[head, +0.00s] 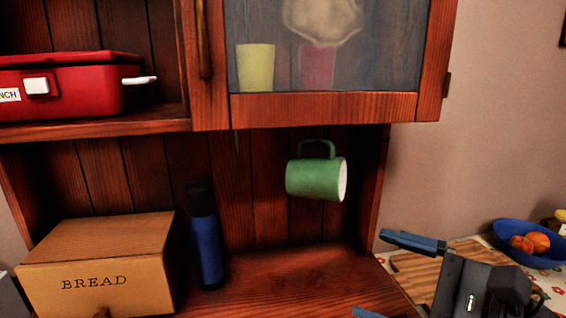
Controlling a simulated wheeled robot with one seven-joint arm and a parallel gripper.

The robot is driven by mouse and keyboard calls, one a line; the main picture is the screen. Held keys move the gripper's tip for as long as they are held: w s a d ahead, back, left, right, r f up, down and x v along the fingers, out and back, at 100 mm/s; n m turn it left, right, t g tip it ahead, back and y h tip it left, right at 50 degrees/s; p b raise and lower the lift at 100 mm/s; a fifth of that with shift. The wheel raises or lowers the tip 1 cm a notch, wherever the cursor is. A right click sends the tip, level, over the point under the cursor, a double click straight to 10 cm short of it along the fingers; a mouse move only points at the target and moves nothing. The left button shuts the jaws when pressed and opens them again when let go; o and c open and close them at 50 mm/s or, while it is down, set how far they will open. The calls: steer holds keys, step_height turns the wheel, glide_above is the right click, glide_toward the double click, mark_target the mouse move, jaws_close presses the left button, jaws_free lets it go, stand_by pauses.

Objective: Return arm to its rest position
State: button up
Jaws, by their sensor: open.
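My gripper (392,275) is at the lower right of the head view, in front of the cabinet's right edge. Its two blue-grey fingers point left and stand apart, with nothing between them. The lower finger is partly cut off by the bottom edge of the picture. The rest of my arm is mostly out of view. A green mug (315,178) hangs on its side under the upper cabinet, its handle up and its white inside facing right. My gripper is below and to the right of the mug, apart from it.
A blue bottle (207,245) and a BREAD box (95,265) stand on the cabinet's counter (300,275). A red lunch box (65,85) sits on the upper left shelf. A cutting board (425,270) and a blue fruit bowl (520,254) are at the right, near my gripper.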

steer(key=s+d+f+n+t+h, duration=0.1)
steer(key=s+d+f+n+h, duration=0.15)
steer(key=s+f+h, duration=0.5)
steer(key=s+d+f+n+t+h, duration=0.15)
steer(key=s+d+f, duration=0.3)
steer(key=f, duration=0.55)
steer(key=s+r+n+h, duration=0.2)
steer(key=s+n, duration=0.5)
steer(key=s, duration=0.4)
steer(key=s+r+n+t+h, duration=0.1)
steer(key=s+r+n, duration=0.1)
steer(key=s+n, duration=0.5)
steer(key=s+d, duration=0.1)
steer(key=s, duration=0.3)
steer(key=shift+h, duration=0.4)
